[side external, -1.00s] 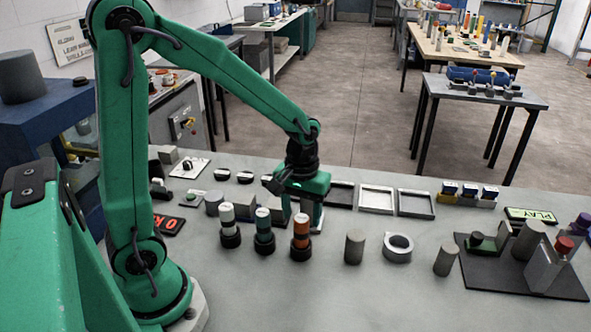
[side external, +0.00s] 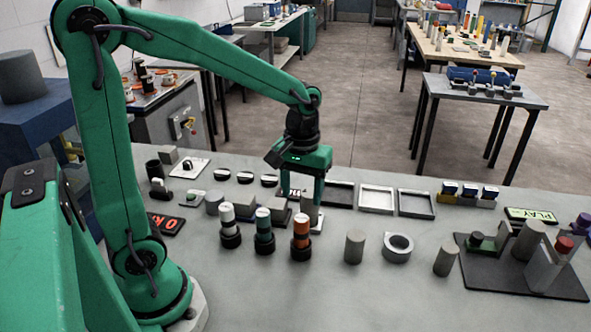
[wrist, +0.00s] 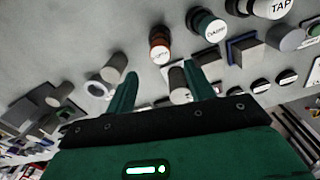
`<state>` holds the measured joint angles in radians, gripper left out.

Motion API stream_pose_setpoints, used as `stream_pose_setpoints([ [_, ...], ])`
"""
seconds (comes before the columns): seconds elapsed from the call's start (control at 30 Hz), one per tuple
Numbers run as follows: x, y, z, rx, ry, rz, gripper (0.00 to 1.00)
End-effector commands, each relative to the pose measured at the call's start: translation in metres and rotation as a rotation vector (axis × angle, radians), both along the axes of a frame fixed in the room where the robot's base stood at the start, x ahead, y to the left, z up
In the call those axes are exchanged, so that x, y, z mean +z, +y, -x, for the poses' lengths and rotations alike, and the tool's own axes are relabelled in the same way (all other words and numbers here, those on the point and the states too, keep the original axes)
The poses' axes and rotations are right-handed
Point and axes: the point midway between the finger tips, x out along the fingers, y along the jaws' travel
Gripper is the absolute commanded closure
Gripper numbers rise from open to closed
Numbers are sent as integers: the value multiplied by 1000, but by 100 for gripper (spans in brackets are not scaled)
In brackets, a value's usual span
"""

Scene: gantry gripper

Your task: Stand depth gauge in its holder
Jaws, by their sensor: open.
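Three cylinders with pale labelled tops stand upright in black round bases: a white-and-grey one (side external: 227,219), a teal one (side external: 264,232) and an orange one (side external: 301,232). Their labels are too small to read surely, so I cannot tell which is the depth gauge. In the wrist view, the orange one (wrist: 160,48) and the teal one (wrist: 208,27) are just beyond my fingers. My gripper (side external: 302,188) is open and points down. Its fingers are near a grey upright piece (side external: 309,211) on a white plate, behind the orange cylinder. Contact with that piece cannot be told.
Grey cylinders (side external: 354,247) and (side external: 446,259) and a grey ring (side external: 397,247) stand at front right. A dark plate (side external: 480,283) with blocks is at far right. Empty trays (side external: 376,199) line the back. Bare table lies in front.

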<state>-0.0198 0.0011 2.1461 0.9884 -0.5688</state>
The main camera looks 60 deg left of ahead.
Motion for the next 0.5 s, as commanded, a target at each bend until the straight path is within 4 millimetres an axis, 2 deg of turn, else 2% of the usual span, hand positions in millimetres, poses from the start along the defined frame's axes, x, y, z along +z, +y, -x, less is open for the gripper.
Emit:
stream_pose_setpoints([
  [0.27, 4, 0, 3, -16, -14, 0, 47],
  [0.5, 25, -1, 18, -101, -91, -7, 47],
])
